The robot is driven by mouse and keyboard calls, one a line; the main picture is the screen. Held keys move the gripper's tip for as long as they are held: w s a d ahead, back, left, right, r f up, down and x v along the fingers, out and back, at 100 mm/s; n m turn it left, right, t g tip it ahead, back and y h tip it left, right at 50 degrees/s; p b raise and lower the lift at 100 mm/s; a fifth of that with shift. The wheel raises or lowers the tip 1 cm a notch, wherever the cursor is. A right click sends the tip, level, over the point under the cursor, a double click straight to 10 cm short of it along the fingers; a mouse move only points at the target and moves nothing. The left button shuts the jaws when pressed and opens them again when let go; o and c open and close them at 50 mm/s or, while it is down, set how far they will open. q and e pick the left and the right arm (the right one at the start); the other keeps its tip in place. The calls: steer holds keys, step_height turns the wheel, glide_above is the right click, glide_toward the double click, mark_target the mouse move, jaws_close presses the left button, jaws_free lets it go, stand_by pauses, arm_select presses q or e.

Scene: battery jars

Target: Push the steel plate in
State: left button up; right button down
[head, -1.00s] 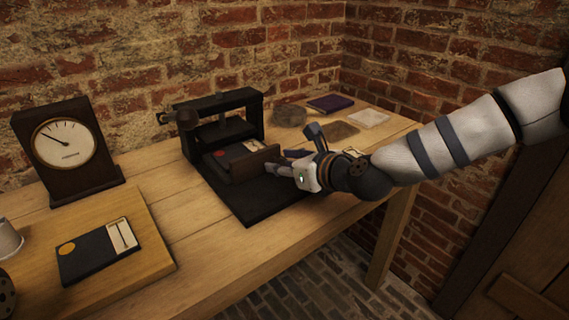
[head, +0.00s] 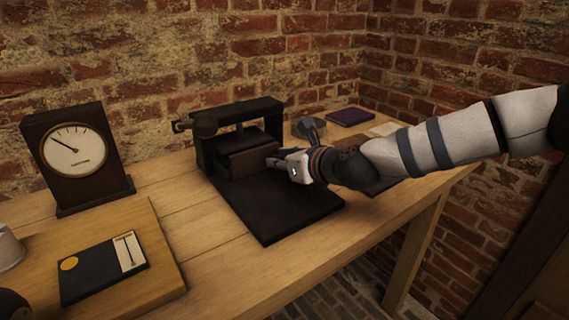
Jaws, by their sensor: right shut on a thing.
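A dark press (head: 240,107) stands against the wall, with a flat black base (head: 275,205) reaching out in front. A brown upright block (head: 248,161) sits at the press opening, mostly under the crossbar. No plate can be clearly picked out as steel, and whatever lies behind the block is hidden. My right gripper (head: 280,164) is shut on the right end of the brown block, just above the base.
A dial clock (head: 77,160) stands left of the press. A wooden board (head: 150,265) in front carries a dark card (head: 103,268). The black base is clear in front.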

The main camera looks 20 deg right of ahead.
steer(key=c, duration=1.4)
jaws_free()
steer(key=shift+r, duration=0.1)
steer(key=shift+c, duration=0.2)
steer(key=v, duration=1.2)
